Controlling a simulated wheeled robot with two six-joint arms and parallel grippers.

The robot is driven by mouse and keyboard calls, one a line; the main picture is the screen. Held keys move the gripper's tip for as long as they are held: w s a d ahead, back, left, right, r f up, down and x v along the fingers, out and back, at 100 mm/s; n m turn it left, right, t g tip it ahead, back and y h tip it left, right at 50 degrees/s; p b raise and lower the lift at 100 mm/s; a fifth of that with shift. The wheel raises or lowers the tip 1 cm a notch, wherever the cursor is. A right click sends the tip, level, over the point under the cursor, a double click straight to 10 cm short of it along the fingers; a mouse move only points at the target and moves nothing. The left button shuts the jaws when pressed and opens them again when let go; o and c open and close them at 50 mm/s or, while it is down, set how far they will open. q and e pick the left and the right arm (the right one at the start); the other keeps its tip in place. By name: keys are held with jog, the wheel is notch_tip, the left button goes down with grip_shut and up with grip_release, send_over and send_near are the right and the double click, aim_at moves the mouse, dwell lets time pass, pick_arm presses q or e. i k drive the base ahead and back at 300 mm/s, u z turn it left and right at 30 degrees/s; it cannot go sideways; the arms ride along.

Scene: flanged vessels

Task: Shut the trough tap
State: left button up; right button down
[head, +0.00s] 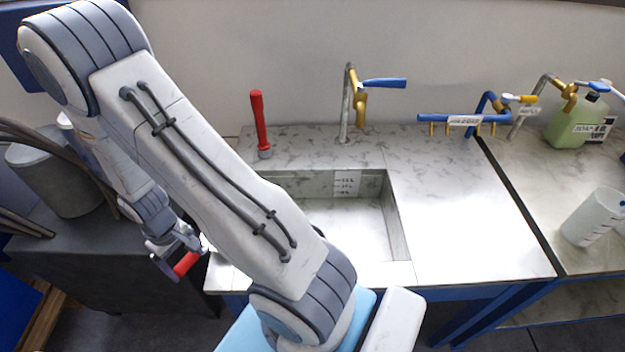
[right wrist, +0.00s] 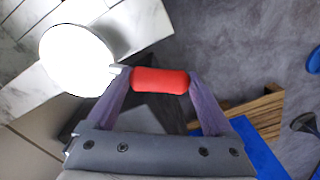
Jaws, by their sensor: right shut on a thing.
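The trough tap (head: 358,108) is brass on a grey upright pipe behind the trough (head: 393,225). Its blue lever (head: 384,83) points sideways to the right, roughly level. No water stream shows below the spout. My right gripper (head: 184,262) is at the lower left, well away from the tap and left of the trough. It is shut on a red handle (right wrist: 160,80), which lies across between the fingers. A bright white round thing (right wrist: 78,60) adjoins the handle in the right wrist view. My left gripper is not in view.
A red upright lever (head: 258,120) stands behind the trough's left side. A blue rail with brass hooks (head: 463,120) is to the right. Farther right are another tap (head: 568,95), a green jug (head: 578,122) and a white beaker (head: 594,216). Grey drums (head: 60,172) stand left.

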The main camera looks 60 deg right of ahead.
aim_at(454, 214)
jog(key=u, duration=0.3)
jog(key=k, duration=1.35)
jog(key=z, duration=1.65)
jog(key=i, duration=0.5)
jog(key=z, duration=0.1)
